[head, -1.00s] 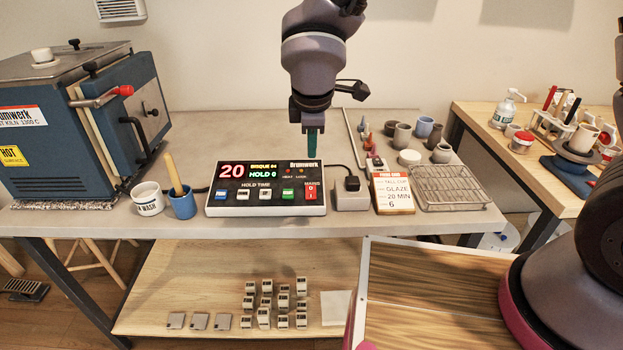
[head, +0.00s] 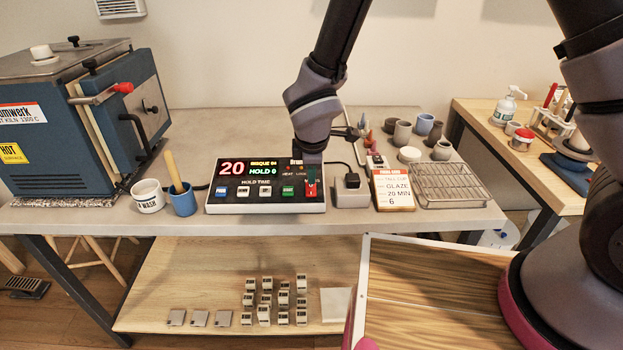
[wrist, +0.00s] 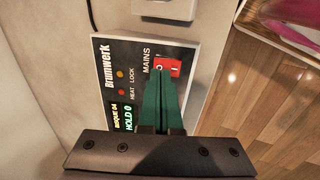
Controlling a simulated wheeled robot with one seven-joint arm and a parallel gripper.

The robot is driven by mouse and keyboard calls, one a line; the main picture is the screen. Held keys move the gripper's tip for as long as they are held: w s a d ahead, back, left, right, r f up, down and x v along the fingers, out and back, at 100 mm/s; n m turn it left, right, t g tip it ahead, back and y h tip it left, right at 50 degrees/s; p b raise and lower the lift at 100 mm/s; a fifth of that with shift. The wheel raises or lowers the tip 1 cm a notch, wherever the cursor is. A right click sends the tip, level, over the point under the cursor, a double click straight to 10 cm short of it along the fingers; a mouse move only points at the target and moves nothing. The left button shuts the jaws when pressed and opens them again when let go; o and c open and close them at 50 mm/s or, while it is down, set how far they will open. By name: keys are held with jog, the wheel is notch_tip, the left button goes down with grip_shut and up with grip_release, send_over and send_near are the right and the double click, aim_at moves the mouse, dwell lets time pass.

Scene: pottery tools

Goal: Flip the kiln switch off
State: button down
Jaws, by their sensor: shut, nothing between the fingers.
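The kiln controller (head: 265,184) is a black panel in a pale case on the table, with a lit red "20" and "HOLD 0". It also shows in the wrist view (wrist: 117,76). Its red MAINS switch (wrist: 174,68), marked O and I, sits at the panel's right end. My gripper (wrist: 161,82) is shut and empty, its green fingers together. The fingertips are at the switch, overlapping its O side in the wrist view; I cannot tell whether they touch it. The switch's tilt is unclear.
The blue kiln (head: 85,120) stands at the left. A white cup (head: 148,198) and a blue cup (head: 182,203) stand left of the controller. A grey plug box (head: 351,194), a card (head: 393,192) and a wire rack (head: 448,186) are to its right.

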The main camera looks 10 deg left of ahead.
aim_at(312, 192)
jog(key=shift+x, duration=1.05)
jog(key=shift+w+f, duration=0.15)
jog(key=shift+f, duration=0.15)
jog(key=shift+s+d, duration=0.15)
jog(key=shift+s, duration=0.05)
jog(key=shift+s+d+f, duration=0.1)
jog(key=shift+s+f, duration=0.15)
jog(key=shift+s, duration=0.5)
jog(key=shift+r, duration=0.5)
jog(key=a+v, duration=0.1)
jog(key=v, duration=1.2)
jog(key=shift+s+d, duration=0.25)
jog(key=shift+d, duration=0.15)
